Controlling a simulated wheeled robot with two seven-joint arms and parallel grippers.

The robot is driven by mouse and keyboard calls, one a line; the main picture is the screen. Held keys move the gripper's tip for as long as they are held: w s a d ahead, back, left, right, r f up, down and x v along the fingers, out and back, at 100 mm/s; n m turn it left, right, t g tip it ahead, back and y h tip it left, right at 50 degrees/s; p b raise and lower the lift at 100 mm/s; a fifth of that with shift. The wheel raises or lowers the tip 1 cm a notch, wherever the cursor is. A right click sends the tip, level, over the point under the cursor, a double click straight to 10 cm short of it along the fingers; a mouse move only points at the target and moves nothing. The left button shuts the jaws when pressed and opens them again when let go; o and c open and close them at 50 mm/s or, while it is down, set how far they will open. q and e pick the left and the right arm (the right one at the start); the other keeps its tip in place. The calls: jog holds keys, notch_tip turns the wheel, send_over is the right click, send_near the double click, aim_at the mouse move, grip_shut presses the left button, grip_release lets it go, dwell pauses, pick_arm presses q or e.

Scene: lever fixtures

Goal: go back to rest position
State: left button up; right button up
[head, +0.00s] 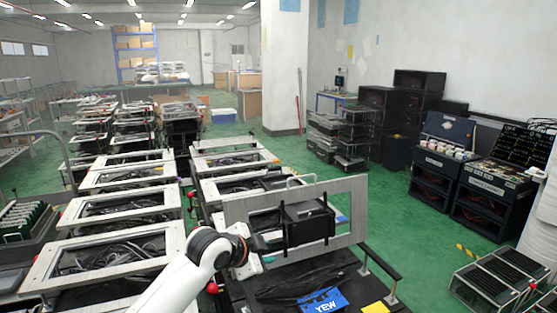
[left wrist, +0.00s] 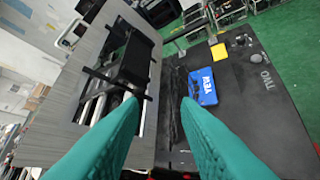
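My left gripper (head: 266,252) is at the end of the white arm, in front of the lower left part of a raised grey fixture panel (head: 348,195). A black box-like part with handles (head: 309,222) is mounted in the panel's opening. In the left wrist view, the two teal fingers of the left gripper (left wrist: 160,101) are apart with nothing between them. The grey panel (left wrist: 70,95) stands tilted on the left there, with the black part (left wrist: 136,60) near the left fingertip; I cannot tell whether they touch. My right gripper is not in view.
Rows of similar frames (head: 117,245) stand to the left. Green floor (head: 420,245) is free on the right, before black cabinets (head: 492,195).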

pick_arm(q)
jog(key=s+a+f+n+g, duration=0.1)
jog(key=s+f+n, duration=0.2)
jog(key=s+f, duration=0.7)
jog(key=s+a+f+n+g+y, duration=0.1)
jog(key=s+a+f+n+y, duration=0.25)
jog(key=s, duration=0.65)
jog(key=s+a+f+n+g+y, duration=0.1)
jog(key=s+a+f+n+g, duration=0.2)
jog(key=s+a, duration=0.5)
jog(key=s+a+f+n+y, duration=0.2)
jog(key=s+a+f+n, duration=0.25)
jog(key=s, duration=0.65)
notch_tip(320, 180, down, 28)
jog(key=s+g, duration=0.2)
jog(key=s+a+f+g, duration=0.1)
jog(key=s+a+f, duration=0.2)
jog(key=s+f, duration=1.3)
jog(key=shift+s+m+b, duration=0.2)
jog(key=shift+m+b, duration=0.2)
